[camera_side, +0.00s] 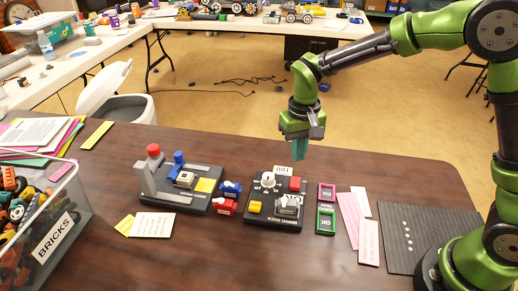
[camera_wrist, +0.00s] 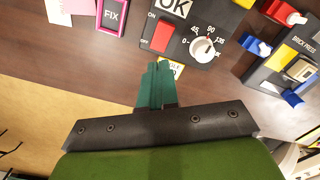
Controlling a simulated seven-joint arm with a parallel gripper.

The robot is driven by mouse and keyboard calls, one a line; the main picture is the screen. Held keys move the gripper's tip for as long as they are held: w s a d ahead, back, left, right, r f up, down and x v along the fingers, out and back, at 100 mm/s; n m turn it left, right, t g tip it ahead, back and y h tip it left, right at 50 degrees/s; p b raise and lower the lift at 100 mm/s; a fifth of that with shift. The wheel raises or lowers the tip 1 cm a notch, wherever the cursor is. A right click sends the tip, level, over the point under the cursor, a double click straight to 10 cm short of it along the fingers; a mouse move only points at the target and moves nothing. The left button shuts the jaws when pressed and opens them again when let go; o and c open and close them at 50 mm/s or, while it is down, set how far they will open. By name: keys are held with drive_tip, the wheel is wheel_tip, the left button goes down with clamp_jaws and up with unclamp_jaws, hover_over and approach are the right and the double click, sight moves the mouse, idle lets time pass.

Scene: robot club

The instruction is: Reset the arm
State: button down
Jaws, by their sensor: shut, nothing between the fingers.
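My gripper (camera_side: 299,149) hangs from my green arm above the back edge of the servo dock, pointing down. Its teal fingers are shut together with nothing between them. They also show in the wrist view (camera_wrist: 156,85), over a yellow label beside the dock. The servo dock (camera_side: 262,222) is a black panel with a white dial (camera_side: 268,180), a red switch (camera_side: 295,184), a yellow block (camera_side: 254,207) and a grey part. In the wrist view the dial (camera_wrist: 203,47) has angle marks, and the red switch (camera_wrist: 162,37) sits between ON and OFF.
Left of the dock stands the brick press (camera_side: 160,182) with red and blue parts. A bin of bricks (camera_side: 45,225) is at the left edge. Pink and green FIX and OK frames (camera_side: 326,209), paper slips (camera_side: 368,241) and a black mat (camera_side: 405,222) lie right.

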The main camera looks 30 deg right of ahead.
drive_tip(key=s+d+r+t+y, duration=0.1)
drive_tip(key=s+d+r+t, duration=0.2)
drive_tip(key=s+r, duration=0.4)
drive_tip(key=s+d+r+m+t+y, duration=0.1)
drive_tip(key=s+d+r+t, duration=0.2)
drive_tip(key=s+r, duration=0.4)
drive_tip(key=shift+s+t, duration=0.6)
drive_tip(key=shift+s, duration=1.5)
